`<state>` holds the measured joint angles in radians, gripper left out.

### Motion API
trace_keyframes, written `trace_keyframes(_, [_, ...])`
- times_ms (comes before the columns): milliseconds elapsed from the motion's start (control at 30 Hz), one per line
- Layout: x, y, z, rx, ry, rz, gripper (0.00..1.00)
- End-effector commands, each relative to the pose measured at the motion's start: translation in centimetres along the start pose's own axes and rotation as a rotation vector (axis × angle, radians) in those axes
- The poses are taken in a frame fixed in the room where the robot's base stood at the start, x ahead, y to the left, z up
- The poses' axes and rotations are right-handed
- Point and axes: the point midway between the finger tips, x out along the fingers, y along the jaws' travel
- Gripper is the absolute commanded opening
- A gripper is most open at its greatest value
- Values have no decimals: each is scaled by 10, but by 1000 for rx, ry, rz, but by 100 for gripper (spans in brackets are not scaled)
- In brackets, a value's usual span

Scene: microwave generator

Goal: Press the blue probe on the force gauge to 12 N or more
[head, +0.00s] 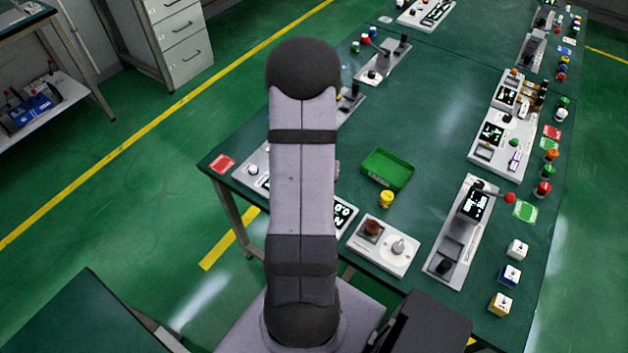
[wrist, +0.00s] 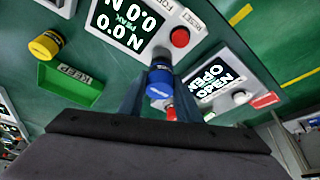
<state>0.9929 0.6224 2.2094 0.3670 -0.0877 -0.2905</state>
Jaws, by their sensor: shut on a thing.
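The blue probe (wrist: 159,82) is a short blue cylinder in the wrist view. My gripper (wrist: 160,92) is shut on it, with one dark finger on each side. The force gauge (wrist: 165,12) is a pale panel just beyond the probe. Its black display (wrist: 128,22) reads 0.0 N, with a peak of 0.0 N. A red button (wrist: 180,37) is beside the display. I cannot tell whether the probe touches the gauge. In the head view my arm hides the gripper, the probe and most of the gauge; part of a display (head: 343,214) shows.
A green tray (head: 387,169) and a yellow knobbed piece (head: 386,199) are right of my arm. A panel reading OPEN (wrist: 209,82) lies right of the probe in the wrist view. A white box with knobs (head: 385,262) and a long lever unit (head: 452,250) stand farther right.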

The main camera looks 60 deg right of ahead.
Motion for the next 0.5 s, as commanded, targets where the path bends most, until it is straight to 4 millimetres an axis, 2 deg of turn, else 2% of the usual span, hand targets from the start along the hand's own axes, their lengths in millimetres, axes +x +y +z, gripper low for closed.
trace_keyframes(500, [4,0,1,0,1,0,0])
